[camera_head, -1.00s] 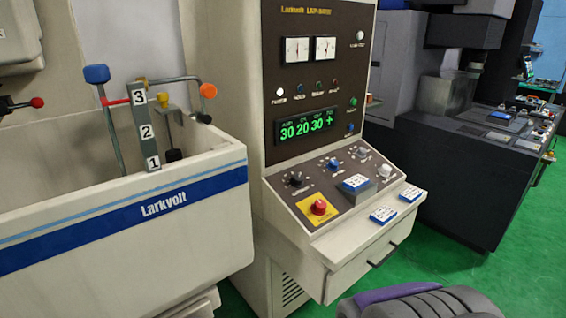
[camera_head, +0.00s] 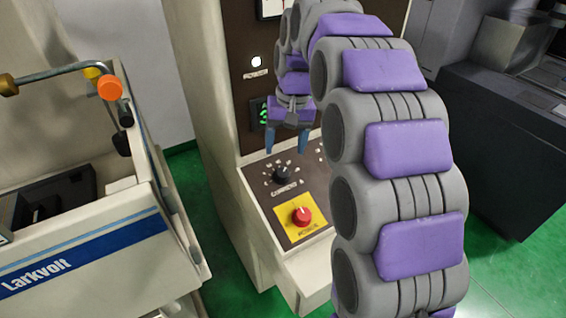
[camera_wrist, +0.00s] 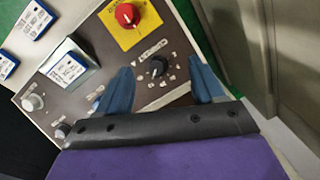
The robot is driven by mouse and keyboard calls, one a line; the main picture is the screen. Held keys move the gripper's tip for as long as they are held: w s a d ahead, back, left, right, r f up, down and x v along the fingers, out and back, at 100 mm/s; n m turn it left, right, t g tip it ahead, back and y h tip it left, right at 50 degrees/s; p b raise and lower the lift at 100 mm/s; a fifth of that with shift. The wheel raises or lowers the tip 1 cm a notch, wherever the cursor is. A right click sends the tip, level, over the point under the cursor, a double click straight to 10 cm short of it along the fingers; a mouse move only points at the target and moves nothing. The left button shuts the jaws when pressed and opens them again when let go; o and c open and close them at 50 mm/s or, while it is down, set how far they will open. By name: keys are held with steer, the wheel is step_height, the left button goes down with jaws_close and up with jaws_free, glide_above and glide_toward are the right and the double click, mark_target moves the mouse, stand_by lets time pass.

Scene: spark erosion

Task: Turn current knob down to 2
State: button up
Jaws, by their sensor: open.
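The current knob (camera_head: 282,174) is a black knob with a ring of white marks on the brown sloped panel, labelled "CURRENT A". It also shows in the wrist view (camera_wrist: 157,68), between and beyond the two blue fingertips. My gripper (camera_head: 286,147) is open and empty, pointing down a little above and behind the knob, apart from it. The number that the knob points to is too small to tell.
A red power knob (camera_head: 302,216) on a yellow plate sits just in front of the current knob. In the wrist view, grey knobs (camera_wrist: 33,103) and blue-and-white boxes (camera_wrist: 70,67) lie on and beside the panel. A cream tank (camera_head: 90,255) stands at the left.

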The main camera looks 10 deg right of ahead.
steer(key=w, duration=0.5)
glide_above(283, 172)
steer(key=shift+m, duration=0.3)
steer(key=f, duration=0.7)
steer(key=shift+s+a, duration=0.1)
steer(key=shift+a, duration=0.15)
steer(key=shift+y, duration=0.3)
steer(key=d+f, duration=0.1)
steer(key=f, duration=0.1)
steer(key=d+f+b, duration=0.1)
steer(key=f, duration=0.4)
steer(key=shift+d+f+b, duration=0.2)
steer(key=shift+d+b, duration=0.2)
steer(key=shift+a+f, duration=0.15)
steer(key=shift+f, duration=0.15)
steer(key=a+f, duration=0.1)
steer(key=a, duration=0.1)
steer(key=shift+a+f, duration=0.35)
steer(key=shift+a, duration=0.05)
steer(key=shift+a+r, duration=0.1)
steer(key=shift+a, duration=0.05)
steer(key=shift+w+d+r, duration=0.1)
steer(key=shift+w+d, duration=0.1)
steer(key=shift+d, duration=0.05)
steer(key=shift+s+d+r, duration=0.1)
steer(key=shift+d, duration=0.5)
steer(key=c, duration=0.4)
steer(key=shift+a, duration=0.3)
steer(key=c, duration=0.5)
steer(key=shift+c, duration=0.8)
